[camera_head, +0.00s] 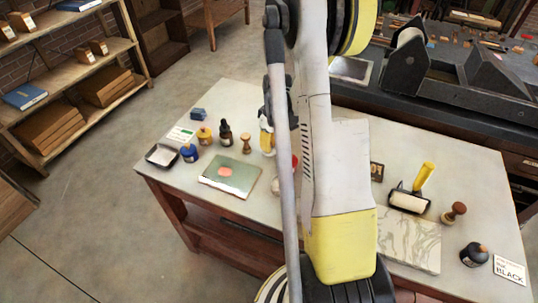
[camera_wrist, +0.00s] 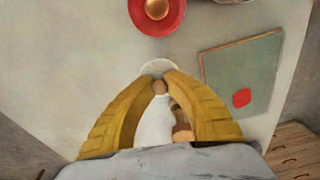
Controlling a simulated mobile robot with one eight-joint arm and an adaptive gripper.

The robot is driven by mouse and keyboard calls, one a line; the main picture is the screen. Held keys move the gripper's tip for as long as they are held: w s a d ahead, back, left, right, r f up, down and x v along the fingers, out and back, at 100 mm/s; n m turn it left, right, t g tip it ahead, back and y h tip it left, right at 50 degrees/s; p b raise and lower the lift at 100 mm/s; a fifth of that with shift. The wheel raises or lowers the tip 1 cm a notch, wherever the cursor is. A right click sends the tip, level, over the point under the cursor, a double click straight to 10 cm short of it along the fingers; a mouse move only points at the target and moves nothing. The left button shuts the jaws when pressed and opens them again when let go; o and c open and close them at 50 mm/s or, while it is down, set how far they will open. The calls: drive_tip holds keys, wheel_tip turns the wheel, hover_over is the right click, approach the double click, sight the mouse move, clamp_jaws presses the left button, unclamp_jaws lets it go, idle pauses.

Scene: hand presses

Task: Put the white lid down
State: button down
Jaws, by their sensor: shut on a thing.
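The white lid (camera_wrist: 158,66) shows in the wrist view as a pale rounded rim, with a small tan knob (camera_wrist: 160,88) between my fingertips. My gripper (camera_wrist: 160,84) has yellow fingers and is shut on this knob. The fingers hide much of the lid, and I cannot tell whether it touches the table. In the head view my gripper (camera_head: 267,139) is largely hidden by my arm, over the table's left part.
A red round thing with a brass knob (camera_wrist: 157,12) lies just beyond the lid. A green plate with a red patch (camera_head: 230,175) is to the left in the head view. Ink bottles (camera_head: 226,134) and a wooden-handled tool (camera_head: 246,144) stand near. Bare table (camera_wrist: 60,60) shows left in the wrist view.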

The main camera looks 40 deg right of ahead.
sight(269, 156)
drive_tip(key=shift+f+b, duration=0.75)
drive_tip(key=shift+f, duration=1.2)
drive_tip(key=shift+f, duration=0.1)
drive_tip(key=c, duration=1.5)
unclamp_jaws()
drive_tip(key=shift+o, duration=0.2)
